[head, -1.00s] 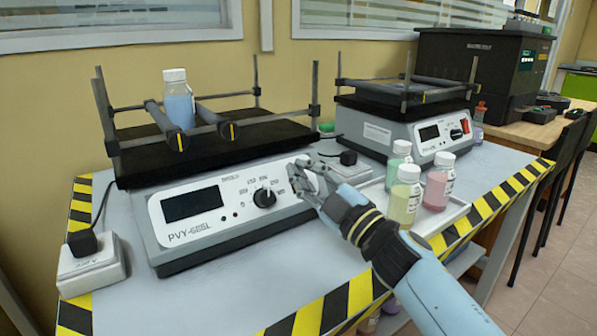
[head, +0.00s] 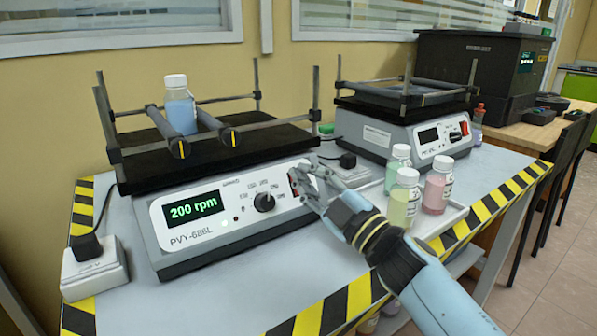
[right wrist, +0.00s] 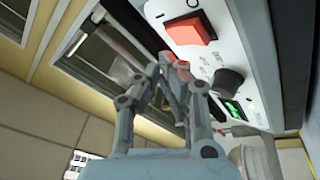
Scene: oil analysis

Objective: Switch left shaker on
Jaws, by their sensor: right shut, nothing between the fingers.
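The left shaker (head: 185,240) stands on the table with its display (head: 193,208) lit green and reading 200 rpm. A bottle of blue liquid (head: 180,108) stands upright between the bars on its platform. My right gripper (head: 298,180) is shut and empty at the right end of the shaker's front panel. Its fingers partly hide the red power switch (head: 293,186) in the head view. In the right wrist view the red switch (right wrist: 190,28) is lit, close to the fingertips (right wrist: 172,62); I cannot tell if they touch. The dial (right wrist: 228,80) shows beside it. My left gripper is not in view.
A second shaker (head: 405,135) with a dark display stands behind to the right. A power socket block (head: 95,265) with a plug sits at the left.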

